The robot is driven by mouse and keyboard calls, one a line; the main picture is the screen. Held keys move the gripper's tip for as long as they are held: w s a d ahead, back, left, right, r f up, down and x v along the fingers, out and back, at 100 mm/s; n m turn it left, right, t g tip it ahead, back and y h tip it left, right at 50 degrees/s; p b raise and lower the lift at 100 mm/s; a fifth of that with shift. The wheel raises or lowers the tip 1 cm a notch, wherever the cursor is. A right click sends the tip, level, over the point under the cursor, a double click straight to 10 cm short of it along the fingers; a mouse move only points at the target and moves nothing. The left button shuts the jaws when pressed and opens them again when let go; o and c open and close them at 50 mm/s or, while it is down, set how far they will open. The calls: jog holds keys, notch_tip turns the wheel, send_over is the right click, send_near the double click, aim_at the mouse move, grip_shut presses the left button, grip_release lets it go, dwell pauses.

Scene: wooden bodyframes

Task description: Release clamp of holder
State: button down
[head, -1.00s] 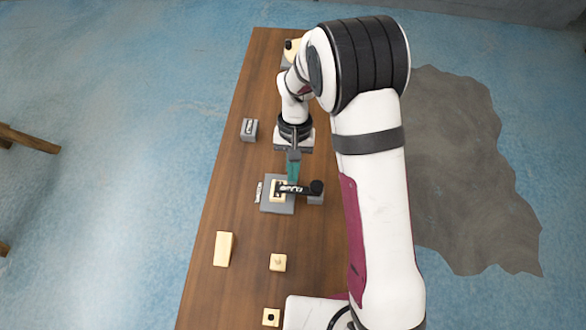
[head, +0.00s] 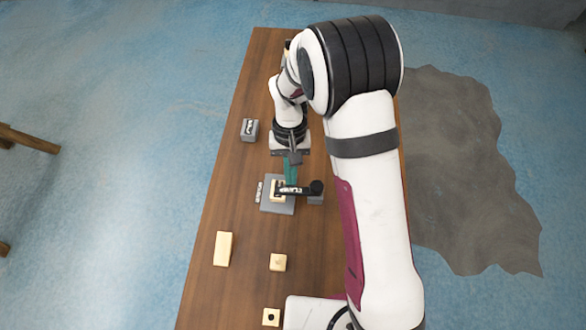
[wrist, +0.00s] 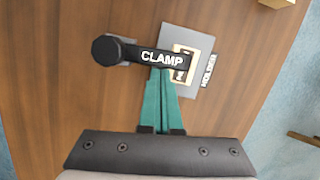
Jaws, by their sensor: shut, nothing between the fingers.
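The holder (head: 279,208) is a grey plate on the table, with a pale wooden piece (head: 275,198) on it. It also shows in the wrist view (wrist: 207,38) beside a "HOLDER" label. The black clamp (head: 300,190), marked "CLAMP" in the wrist view (wrist: 160,57), lies across the wooden piece from a round black knob (head: 316,187) on a grey block. My gripper (head: 291,183) has teal fingers. In the wrist view the shut fingertips (wrist: 162,70) are at the near side of the clamp arm, around its middle. I cannot tell whether they touch it.
A grey labelled block (head: 249,129) stands at the left table edge. A pale wooden block (head: 223,248) and two small wooden pieces, one at the middle (head: 278,262) and one at the front (head: 271,316), lie nearer. Bare wooden table (head: 243,180) lies left of the holder.

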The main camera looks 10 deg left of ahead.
jog(key=n, duration=0.1)
jog(key=s+n, duration=0.1)
jog(key=n, duration=0.1)
jog(key=s+n+h, duration=0.1)
jog(key=shift+s+a, duration=0.2)
jog(key=shift+a, duration=0.05)
jog(key=n, duration=0.1)
jog(key=s+n, duration=0.1)
jog(key=n, duration=0.1)
jog(key=s+n+t, duration=0.1)
jog(key=shift+s+d+n+h, duration=0.25)
jog(key=shift+d+n+h, duration=0.05)
jog(key=shift+n+h, duration=0.1)
jog(key=s+n, duration=0.1)
jog(key=n, duration=0.1)
jog(key=s+d+n+t, duration=0.1)
jog(key=n, duration=0.1)
jog(key=shift+d, duration=0.2)
jog(key=shift+s+d+n+t+h, duration=0.2)
jog(key=shift+s+d+n, duration=0.2)
jog(key=shift+n, duration=0.6)
jog(key=shift+s+d+n+t+h, duration=0.1)
jog(key=shift+s+d+n+t, duration=0.25)
jog(key=shift+n, duration=0.65)
jog(key=shift+w+d, duration=0.1)
